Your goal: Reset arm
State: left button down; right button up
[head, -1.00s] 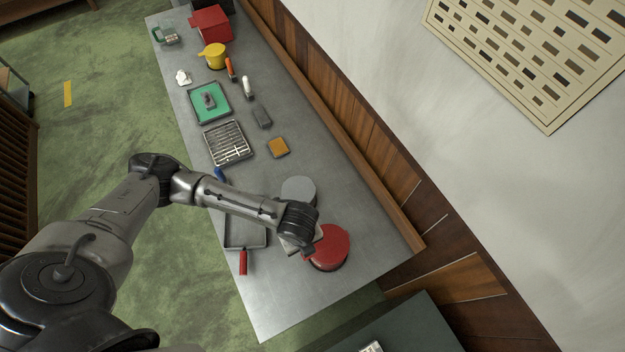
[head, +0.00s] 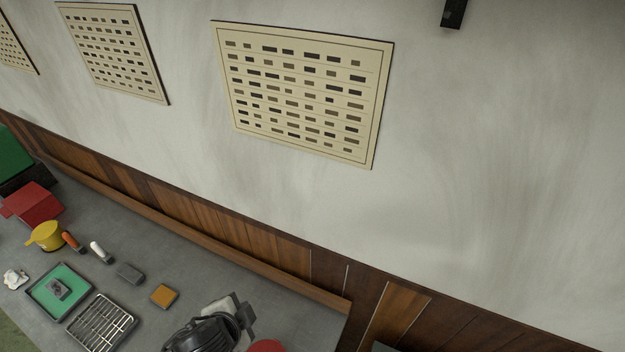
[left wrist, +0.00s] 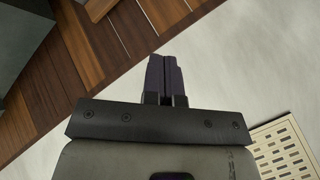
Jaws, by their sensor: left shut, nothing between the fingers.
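My left gripper (head: 246,311) is at the bottom of the head view, over the grey table (head: 215,281) near its wall side. In the left wrist view its two dark fingers (left wrist: 167,78) are together with nothing between them, and they point toward the wall and wood panelling. Part of a red round thing (head: 266,346) shows just right of my wrist at the bottom edge; most of it is out of frame. My right gripper is in neither view.
The table holds a wire rack tray (head: 101,322), a green tray (head: 48,283), an orange-brown block (head: 164,296), a grey block (head: 130,273), a yellow pot (head: 46,235) and a red box (head: 33,203). Wood panelling (head: 220,231) runs along the wall behind. Framed charts (head: 300,90) hang above.

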pick_arm(q)
jog(key=s+a+r+n+t+p, duration=0.1)
jog(key=s+a+r+n, duration=0.25)
jog(key=n, duration=0.35)
jog(key=s+a+f+n+g, duration=0.1)
jog(key=s+f+g, duration=0.1)
jog(key=s+f, duration=0.4)
jog(key=s+a+f+n+g+p, duration=0.1)
jog(key=s+f+n+g, duration=0.1)
jog(key=s+f, duration=0.5)
jog(key=s+g, duration=0.1)
jog(key=s, duration=0.4)
jog(key=shift+s+f+n+g+y+p, duration=0.25)
jog(key=shift+n+g+y+p, duration=0.05)
jog(key=shift+a, duration=0.1)
